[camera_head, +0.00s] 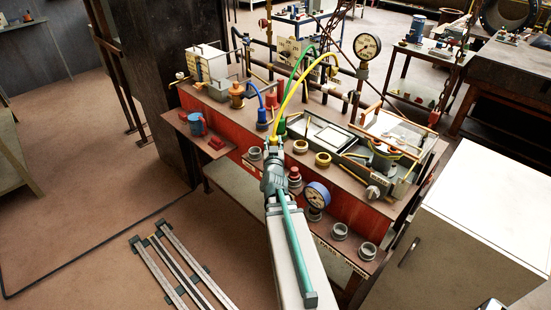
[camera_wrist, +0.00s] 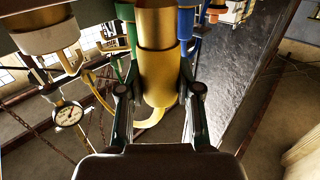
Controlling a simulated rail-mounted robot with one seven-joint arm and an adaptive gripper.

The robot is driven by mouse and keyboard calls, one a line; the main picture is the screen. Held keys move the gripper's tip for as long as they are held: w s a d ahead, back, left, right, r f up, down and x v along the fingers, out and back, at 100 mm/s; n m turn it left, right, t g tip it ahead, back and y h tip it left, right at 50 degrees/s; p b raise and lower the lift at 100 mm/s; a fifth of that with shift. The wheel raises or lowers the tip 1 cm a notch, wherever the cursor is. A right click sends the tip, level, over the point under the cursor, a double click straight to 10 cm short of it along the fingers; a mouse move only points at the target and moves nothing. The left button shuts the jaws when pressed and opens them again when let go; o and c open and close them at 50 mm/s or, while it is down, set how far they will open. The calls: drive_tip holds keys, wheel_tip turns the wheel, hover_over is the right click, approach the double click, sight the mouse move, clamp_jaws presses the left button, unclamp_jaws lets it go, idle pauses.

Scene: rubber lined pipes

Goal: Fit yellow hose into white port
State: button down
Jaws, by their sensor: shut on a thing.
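The yellow hose (camera_head: 291,92) arches from the back of the bench down to my gripper (camera_head: 274,146). In the wrist view, the hose's thick yellow end (camera_wrist: 159,75) stands between the two fingers of my gripper (camera_wrist: 160,92), which are shut on it. The thin hose (camera_wrist: 150,122) curves away beyond the fingers. A whitish port collar (camera_head: 300,146) sits on the bench to the right of my gripper, apart from it. A pale collar (camera_wrist: 45,32) shows at upper left in the wrist view. The far tip of the hose end is cut off by that frame's top edge.
The blue hose (camera_head: 258,97) and green hose (camera_head: 289,92) stand close to the yellow one. A yellow collar (camera_head: 323,159) and a grey collar (camera_head: 255,153) are nearby. A blue-rimmed gauge (camera_head: 317,195) and several front collars stand right of my arm. A white cabinet (camera_head: 480,215) is at right.

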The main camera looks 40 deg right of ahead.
drive_tip(key=shift+a+f+p, duration=0.1)
drive_tip(key=shift+f+p, duration=0.25)
drive_tip(key=shift+f, duration=2.6)
drive_tip(key=shift+f, duration=0.2)
drive_tip(key=c, duration=0.8)
unclamp_jaws()
drive_tip(key=shift+r, duration=0.1)
